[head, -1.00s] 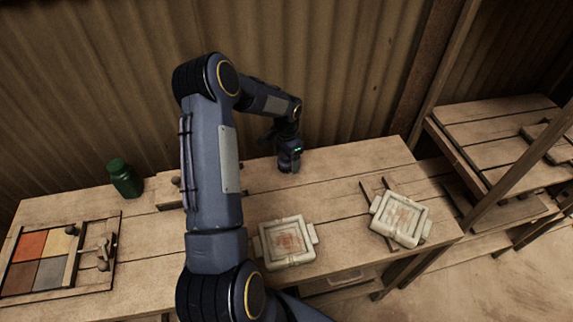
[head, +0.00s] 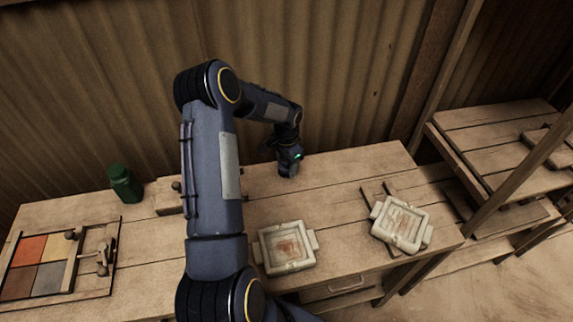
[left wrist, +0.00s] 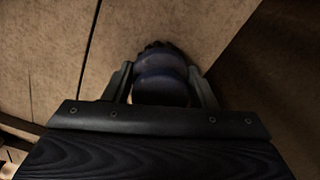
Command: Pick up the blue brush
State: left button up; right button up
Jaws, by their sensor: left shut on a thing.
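In the left wrist view the blue brush (left wrist: 162,88) sits between the two fingers of my left gripper (left wrist: 162,92), which is shut on its rounded blue body. Dark bristles show at its far end, over the pale wooden table. In the head view my left gripper (head: 289,173) points down at the back of the workbench (head: 345,163), near the corrugated wall. The brush cannot be made out there, and I cannot tell whether it still touches the wood. My right gripper is not in view.
Two pale tile frames, one at the front middle (head: 264,258) and one at the right (head: 377,231), lie on the bench. A green jar (head: 125,184) stands at the left, behind a tray of coloured squares (head: 68,290). Shelving (head: 490,120) stands at the right.

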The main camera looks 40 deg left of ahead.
pick_arm(q)
jog(key=shift+r, duration=0.55)
notch_tip(320, 180, up, 3)
jog(key=shift+f+p, duration=0.15)
jog(key=shift+p, duration=0.85)
jog(key=s+d+r+p, duration=0.2)
jog(key=s+d+r, duration=0.7)
jog(key=s, duration=0.1)
jog(key=shift+s, duration=0.35)
jog(key=o, duration=0.6)
jog(key=shift+c, duration=0.2)
jog(key=c, duration=0.4)
jog(key=shift+o, duration=0.2)
